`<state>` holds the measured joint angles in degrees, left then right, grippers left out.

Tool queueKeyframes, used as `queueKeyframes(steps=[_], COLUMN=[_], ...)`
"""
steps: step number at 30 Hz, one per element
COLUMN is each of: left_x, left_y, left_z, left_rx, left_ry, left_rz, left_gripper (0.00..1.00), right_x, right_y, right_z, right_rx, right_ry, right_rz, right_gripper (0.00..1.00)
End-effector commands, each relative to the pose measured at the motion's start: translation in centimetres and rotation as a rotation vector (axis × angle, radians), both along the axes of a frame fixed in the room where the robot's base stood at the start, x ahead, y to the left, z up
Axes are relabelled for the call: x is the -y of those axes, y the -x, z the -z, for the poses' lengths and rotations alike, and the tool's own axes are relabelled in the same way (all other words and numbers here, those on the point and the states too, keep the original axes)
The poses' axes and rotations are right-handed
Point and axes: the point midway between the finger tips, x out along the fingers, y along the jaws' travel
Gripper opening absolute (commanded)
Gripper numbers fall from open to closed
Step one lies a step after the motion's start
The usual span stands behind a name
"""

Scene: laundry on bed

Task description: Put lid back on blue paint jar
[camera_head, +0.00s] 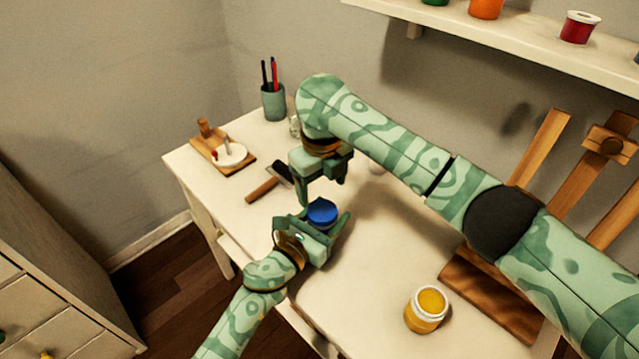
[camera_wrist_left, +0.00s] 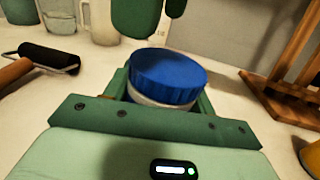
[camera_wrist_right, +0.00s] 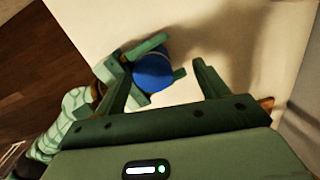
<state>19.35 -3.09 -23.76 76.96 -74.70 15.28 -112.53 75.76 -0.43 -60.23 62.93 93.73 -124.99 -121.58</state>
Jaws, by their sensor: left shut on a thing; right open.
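The blue paint jar (camera_wrist_left: 160,102) has a pale body and stands between the fingers of my left gripper (camera_head: 316,222), which is shut on it. The blue lid (camera_head: 322,209) sits on top of the jar, with a pale rim showing below it in the left wrist view (camera_wrist_left: 168,75). I cannot tell whether the lid is fully seated. My right gripper (camera_head: 322,190) is open and empty, pointing down just above the lid. In the right wrist view the lid (camera_wrist_right: 153,70) shows between and beyond its fingers.
A yellow paint jar (camera_head: 425,312) stands near the front right, by a wooden easel (camera_head: 490,290). A roller (camera_head: 264,190), a wooden board (camera_head: 235,168) and a brush cup (camera_head: 273,103) are on the left of the table. A shelf (camera_head: 500,38) overhangs the back.

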Motion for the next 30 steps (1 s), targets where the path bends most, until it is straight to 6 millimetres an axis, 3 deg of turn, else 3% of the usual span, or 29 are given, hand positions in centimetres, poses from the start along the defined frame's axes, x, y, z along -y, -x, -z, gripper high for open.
queueKeyframes(steps=[3,5,9,17,23,30], left_x=[-0.1,-0.2,-0.3,-0.4,-0.4,-0.4], left_y=[0.0,0.0,-0.1,-0.1,-0.1,-0.1], left_z=[0.0,0.0,0.1,0.2,0.2,0.2], left_rx=[-0.002,-0.003,-0.004,-0.005,-0.006,-0.006], left_ry=[-0.001,-0.001,-0.002,-0.003,-0.003,-0.003], left_rz=[-0.003,-0.004,-0.005,-0.007,-0.008,-0.008], left_gripper=[0.00,0.00,0.00,0.00,0.00,0.00], right_x=[-0.1,-0.2,-0.5,-0.5,-0.6,-0.6], right_y=[0.1,0.8,2.1,2.1,2.2,2.2], right_z=[-3.6,-4.5,-4.5,-4.5,-3.3,0.4], right_rx=[0.004,-0.019,-0.072,-0.073,-0.076,-0.076], right_ry=[0.001,-0.001,-0.007,-0.007,-0.009,-0.008], right_rz=[-0.063,-0.096,-0.134,-0.134,-0.133,-0.133], right_gripper=[0.73,0.73,0.73,0.73,0.73,0.73])
